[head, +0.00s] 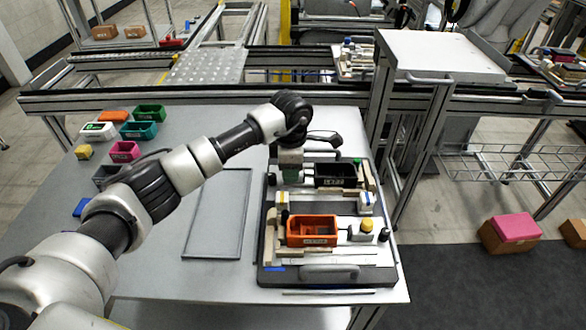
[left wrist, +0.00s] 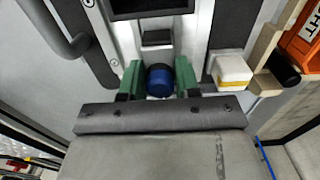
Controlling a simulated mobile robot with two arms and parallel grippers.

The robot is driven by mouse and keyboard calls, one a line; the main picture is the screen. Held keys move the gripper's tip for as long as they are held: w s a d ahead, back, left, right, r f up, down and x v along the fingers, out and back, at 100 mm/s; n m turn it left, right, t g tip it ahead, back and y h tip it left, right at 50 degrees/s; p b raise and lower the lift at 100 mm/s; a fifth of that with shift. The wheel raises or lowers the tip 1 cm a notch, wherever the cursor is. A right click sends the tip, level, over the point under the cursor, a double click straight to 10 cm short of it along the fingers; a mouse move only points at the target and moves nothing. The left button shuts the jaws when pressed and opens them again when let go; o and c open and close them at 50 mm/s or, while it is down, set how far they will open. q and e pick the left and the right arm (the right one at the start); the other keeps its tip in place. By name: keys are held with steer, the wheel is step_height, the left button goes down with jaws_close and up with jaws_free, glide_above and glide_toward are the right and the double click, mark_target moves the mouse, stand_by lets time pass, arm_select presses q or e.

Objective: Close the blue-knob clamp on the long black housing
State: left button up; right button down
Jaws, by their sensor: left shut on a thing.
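The long black housing (head: 336,175) lies in the far half of the fixture pallet in the head view; its dark edge shows at the top of the left wrist view (left wrist: 150,8). My left gripper (head: 290,176) is at the left end of this housing. In the left wrist view, its green fingers (left wrist: 160,78) stand on both sides of the clamp's blue knob (left wrist: 160,82) and are shut on it. The rest of the clamp is mostly hidden by the gripper and the knob. My right gripper is in neither view.
An orange housing (head: 312,230) sits in the near half of the pallet (head: 330,273), beside a yellow-topped knob (head: 367,226). A white block with a yellow band (left wrist: 232,72) stands close to my left gripper. An empty grey tray (head: 218,215) and several coloured bins lie left.

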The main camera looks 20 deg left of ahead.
arm_select(q)
steer(key=shift+w+d+b, duration=0.2)
steer(key=shift+d, duration=0.35)
steer(key=shift+w+d+b, duration=0.15)
steer(key=shift+d+b, duration=0.05)
steer(key=shift+d, duration=0.35)
steer(key=o, duration=0.7)
steer(key=shift+s+a, duration=0.1)
steer(key=shift+a, duration=0.05)
steer(key=shift+r+p, duration=2.2)
steer(key=shift+r, duration=1.8)
